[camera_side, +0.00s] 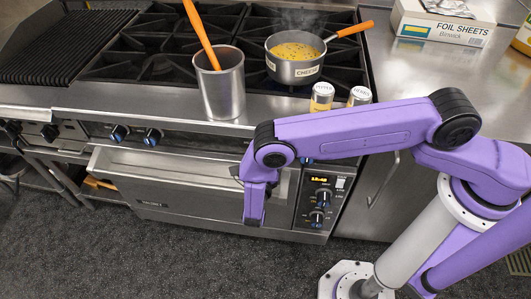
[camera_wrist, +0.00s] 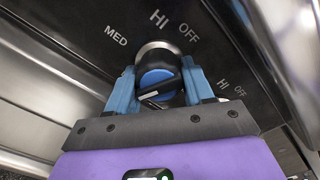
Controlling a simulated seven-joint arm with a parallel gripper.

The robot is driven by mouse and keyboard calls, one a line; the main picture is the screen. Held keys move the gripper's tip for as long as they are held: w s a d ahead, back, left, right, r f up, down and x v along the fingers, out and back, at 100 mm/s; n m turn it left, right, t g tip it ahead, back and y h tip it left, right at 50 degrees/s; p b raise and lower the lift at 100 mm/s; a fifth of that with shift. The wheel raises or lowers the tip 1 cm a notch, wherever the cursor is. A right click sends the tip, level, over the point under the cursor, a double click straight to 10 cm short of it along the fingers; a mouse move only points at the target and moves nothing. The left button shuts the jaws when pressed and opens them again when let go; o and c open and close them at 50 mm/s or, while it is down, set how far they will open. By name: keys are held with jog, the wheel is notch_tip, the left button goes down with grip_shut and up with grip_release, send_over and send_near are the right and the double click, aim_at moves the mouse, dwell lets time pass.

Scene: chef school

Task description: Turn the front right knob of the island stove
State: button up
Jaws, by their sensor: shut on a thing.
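A stove knob with a blue face and a black grip bar with a white line (camera_wrist: 157,82) fills the middle of the wrist view. HI, OFF and MED are printed on the dark panel around it. The white line lies across the lower left of the face. My gripper (camera_wrist: 160,88) has one light-blue finger on each side of the knob and is shut on it. In the side view the end of my purple arm hangs before the front of the stove (camera_side: 215,130), and the fingers and the held knob are hidden there.
Other front knobs (camera_side: 152,136) sit to the left, and an oven control panel (camera_side: 318,198) lies below. A steel pot with an orange handle (camera_side: 295,68), a steel canister (camera_side: 221,95) and two shakers (camera_side: 321,97) stand above the panel. The oven handle juts out.

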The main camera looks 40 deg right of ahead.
jog(key=shift+s+f, duration=0.1)
jog(key=shift+s, duration=0.05)
dwell(0.4)
jog(key=o, duration=1)
jog(key=v, duration=1.7)
jog(key=shift+s+a, duration=0.1)
